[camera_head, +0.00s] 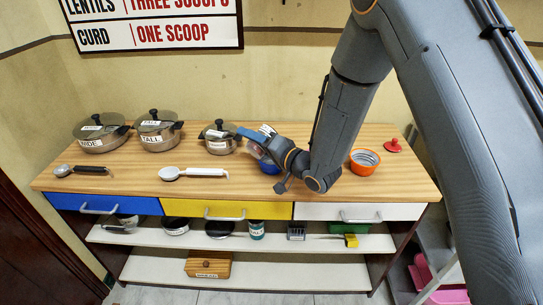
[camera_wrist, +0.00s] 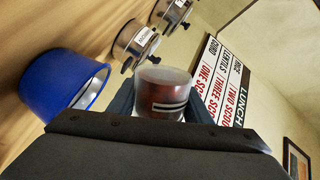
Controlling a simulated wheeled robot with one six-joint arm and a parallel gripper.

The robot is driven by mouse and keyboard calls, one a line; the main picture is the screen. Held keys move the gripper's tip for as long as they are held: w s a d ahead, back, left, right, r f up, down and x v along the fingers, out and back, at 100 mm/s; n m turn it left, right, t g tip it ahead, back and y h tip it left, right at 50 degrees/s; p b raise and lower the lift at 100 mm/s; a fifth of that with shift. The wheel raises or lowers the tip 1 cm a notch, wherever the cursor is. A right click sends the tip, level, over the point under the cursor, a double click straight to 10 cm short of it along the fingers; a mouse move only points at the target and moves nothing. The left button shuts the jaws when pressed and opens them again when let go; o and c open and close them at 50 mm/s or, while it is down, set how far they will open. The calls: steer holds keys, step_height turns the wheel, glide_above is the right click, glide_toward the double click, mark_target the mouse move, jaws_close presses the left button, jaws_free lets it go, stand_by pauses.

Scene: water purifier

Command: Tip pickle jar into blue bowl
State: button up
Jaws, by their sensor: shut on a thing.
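My gripper (camera_head: 256,143) is shut on the pickle jar (camera_wrist: 162,92), a clear jar with dark red-brown contents and a striped label. The wrist view shows the jar between both fingers, and it looks strongly tilted. In the head view the jar (camera_head: 253,151) is small and partly hidden by the gripper. The blue bowl (camera_head: 268,168) stands on the counter just below the gripper, mostly hidden by it. In the wrist view the blue bowl (camera_wrist: 62,82) is to the left of the jar and apart from it. I cannot tell whether anything is in the bowl.
Several lidded pots, such as the tall pot (camera_head: 157,128), stand along the back left of the wooden counter (camera_head: 110,175). An orange bowl (camera_head: 364,162) and a red lid (camera_head: 392,146) are right of my arm.

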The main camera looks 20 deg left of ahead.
steer(key=shift+f+m, duration=0.3)
steer(key=shift+m, duration=0.5)
steer(key=shift+f+m, duration=0.25)
steer(key=shift+m, duration=0.55)
stand_by(3.5)
steer(key=shift+w+r+m+p, duration=0.1)
steer(key=shift+r+m+p, duration=0.35)
steer(key=shift+m, duration=0.35)
stand_by(1.7)
steer(key=shift+f, duration=0.1)
stand_by(0.3)
